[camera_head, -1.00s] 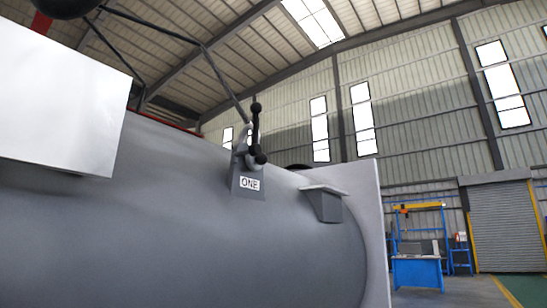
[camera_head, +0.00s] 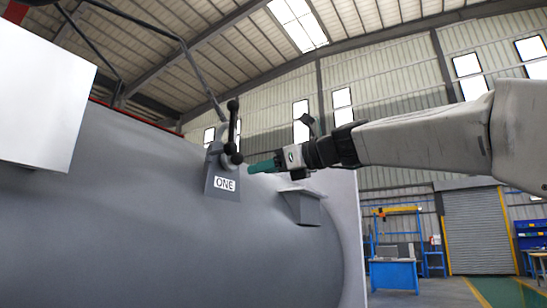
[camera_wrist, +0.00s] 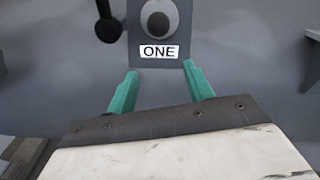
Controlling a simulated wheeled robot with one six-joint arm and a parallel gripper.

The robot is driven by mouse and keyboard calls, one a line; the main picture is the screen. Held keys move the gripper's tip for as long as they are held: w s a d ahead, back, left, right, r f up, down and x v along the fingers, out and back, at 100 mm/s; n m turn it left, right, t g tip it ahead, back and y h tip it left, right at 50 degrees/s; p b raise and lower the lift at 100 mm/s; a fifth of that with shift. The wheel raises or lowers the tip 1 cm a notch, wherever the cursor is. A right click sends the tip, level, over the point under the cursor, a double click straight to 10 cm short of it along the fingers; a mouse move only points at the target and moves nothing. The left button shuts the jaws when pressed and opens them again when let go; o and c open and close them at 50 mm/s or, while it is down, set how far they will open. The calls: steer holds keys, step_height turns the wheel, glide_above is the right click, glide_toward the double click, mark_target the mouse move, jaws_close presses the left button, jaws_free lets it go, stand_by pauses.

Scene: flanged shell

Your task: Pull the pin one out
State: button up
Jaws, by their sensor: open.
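A grey bracket labelled ONE (camera_head: 222,185) stands on the side of the large grey shell. A black bar with ball ends (camera_head: 233,130) rises upright at the bracket. In the wrist view, a round grey knob with a dark centre (camera_wrist: 158,20) sits right above the ONE label (camera_wrist: 160,51); a black ball (camera_wrist: 108,30) hangs to its left. I cannot tell how far the pin sits in the bracket. My gripper (camera_head: 250,167), with green fingers, is just right of the bracket. In the wrist view its fingers (camera_wrist: 160,69) are apart and empty, below the label.
The grey shell (camera_head: 150,230) fills the left and middle, with a pale flange plate (camera_head: 351,240) at its right end. A small ledge bracket (camera_head: 303,206) juts out below my gripper. A white box (camera_head: 40,95) is at upper left. Floor at lower right is open.

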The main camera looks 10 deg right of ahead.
mark_target(242, 157)
steer(key=w+a+r+m, duration=0.2)
steer(key=w+a+m, duration=0.1)
steer(key=w+a+r+m+t, duration=0.1)
steer(key=w+a, duration=0.1)
steer(key=shift+a+r+m+y, duration=0.2)
steer(key=shift+r+m+y, duration=0.1)
steer(key=shift+m+y, duration=0.1)
steer(key=shift+s, duration=0.1)
steer(key=shift+c, duration=0.3)
jaws_close()
steer(key=v, duration=1)
steer(key=shift+s+d, duration=0.3)
stand_by(0.9)
